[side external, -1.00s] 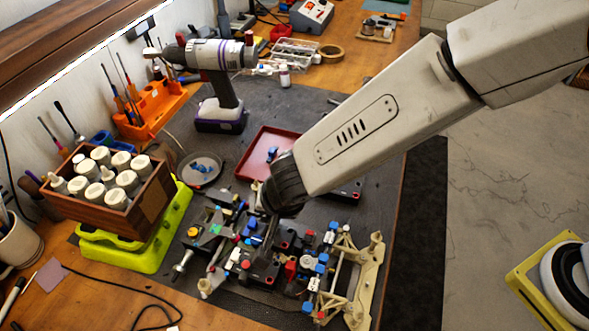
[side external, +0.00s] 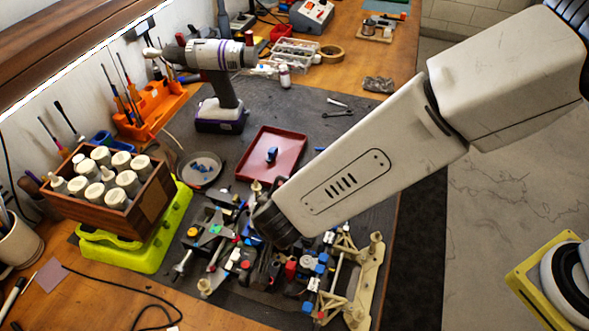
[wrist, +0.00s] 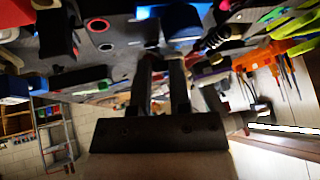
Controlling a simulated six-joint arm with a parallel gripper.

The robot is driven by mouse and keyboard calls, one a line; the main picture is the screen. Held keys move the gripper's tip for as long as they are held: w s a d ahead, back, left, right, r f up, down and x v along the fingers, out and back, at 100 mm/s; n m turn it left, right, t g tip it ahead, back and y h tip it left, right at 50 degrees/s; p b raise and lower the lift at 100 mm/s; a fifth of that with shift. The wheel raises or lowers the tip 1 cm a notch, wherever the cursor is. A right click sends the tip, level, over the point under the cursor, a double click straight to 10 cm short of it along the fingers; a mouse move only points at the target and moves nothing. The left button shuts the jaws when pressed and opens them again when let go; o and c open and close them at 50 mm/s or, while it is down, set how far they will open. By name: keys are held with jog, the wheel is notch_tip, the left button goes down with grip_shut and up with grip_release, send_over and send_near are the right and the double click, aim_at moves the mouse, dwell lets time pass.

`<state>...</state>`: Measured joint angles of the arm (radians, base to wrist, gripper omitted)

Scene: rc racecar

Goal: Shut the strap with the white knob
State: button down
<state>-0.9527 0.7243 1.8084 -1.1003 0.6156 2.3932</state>
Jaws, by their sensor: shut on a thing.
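The racecar chassis (side external: 207,248) lies on the dark mat, crowded with small black, blue, red and white parts. A small white knob (side external: 235,254) shows on its left half, and a round white piece (side external: 307,262) sits among blue parts further right. I cannot tell which strap each belongs to. My gripper (side external: 266,260) is low over the middle of the chassis, its tips largely hidden among dark parts. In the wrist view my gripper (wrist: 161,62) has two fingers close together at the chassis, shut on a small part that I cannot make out.
A red tray (side external: 290,146) with a blue piece and a round grey dish (side external: 199,171) lie behind the chassis. A drill (side external: 220,100) stands behind them. A wooden box of white bottles (side external: 150,200) stands at left. A cream frame (side external: 373,272) is at right.

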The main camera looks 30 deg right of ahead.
jog(key=shift+a, duration=0.1)
dwell(0.3)
jog(key=c, duration=0.6)
grip_release()
jog(key=shift+v, duration=3.95)
